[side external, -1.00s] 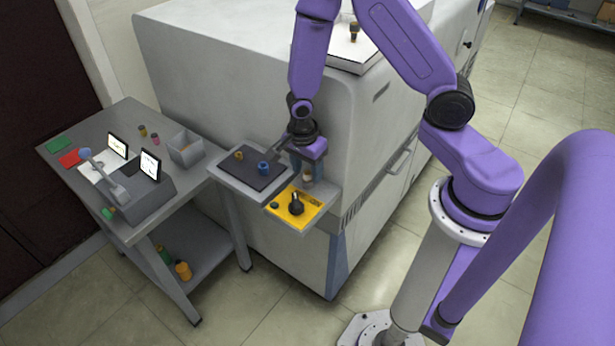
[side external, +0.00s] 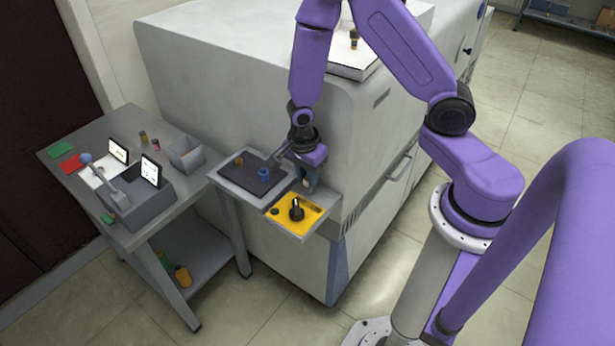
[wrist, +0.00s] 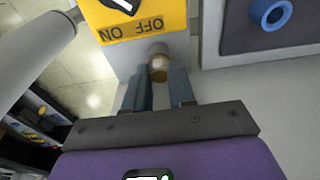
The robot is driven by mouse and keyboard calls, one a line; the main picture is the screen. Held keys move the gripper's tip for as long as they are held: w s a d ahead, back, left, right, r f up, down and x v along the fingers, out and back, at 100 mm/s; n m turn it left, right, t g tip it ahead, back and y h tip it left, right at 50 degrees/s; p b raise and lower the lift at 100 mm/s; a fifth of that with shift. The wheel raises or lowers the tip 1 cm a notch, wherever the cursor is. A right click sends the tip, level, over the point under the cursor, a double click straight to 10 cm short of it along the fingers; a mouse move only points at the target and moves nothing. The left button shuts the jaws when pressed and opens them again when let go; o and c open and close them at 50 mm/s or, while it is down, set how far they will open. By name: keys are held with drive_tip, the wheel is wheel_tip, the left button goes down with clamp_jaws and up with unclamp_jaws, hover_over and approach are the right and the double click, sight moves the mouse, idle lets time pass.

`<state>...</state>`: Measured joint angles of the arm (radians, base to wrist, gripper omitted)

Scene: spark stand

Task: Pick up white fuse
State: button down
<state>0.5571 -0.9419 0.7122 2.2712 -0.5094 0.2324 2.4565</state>
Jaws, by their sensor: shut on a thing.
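My gripper (wrist: 160,88) is shut on the white fuse (wrist: 158,66). In the wrist view the fuse is a small pale cylinder with a tan-brown band, held between the two blue-grey fingers. I cannot tell whether the fuse's lower end touches anything.
The yellow panel with its black knob also shows in the wrist view (wrist: 135,25), marked ON and OFF. A dark pad (side external: 252,178) with a blue ring (side external: 263,173) lies to the left. The large grey machine (side external: 220,75) stands close behind my gripper.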

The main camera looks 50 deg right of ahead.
drive_tip(key=shift+r, duration=0.6)
drive_tip(key=s+r, duration=1.1)
drive_tip(key=s, duration=0.3)
drive_tip(key=shift+d+r, duration=0.2)
drive_tip(key=shift+r, duration=0.05)
idle(0.4)
drive_tip(key=shift+w, duration=0.1)
drive_tip(key=w+a+f, duration=0.1)
drive_tip(key=w+a, duration=0.1)
drive_tip(key=w, duration=1.1)
drive_tip(key=w+a+f, duration=0.1)
drive_tip(key=w+a, duration=0.1)
drive_tip(key=w, duration=1)
drive_tip(key=shift+w+f, duration=0.3)
drive_tip(key=shift+w, duration=0.05)
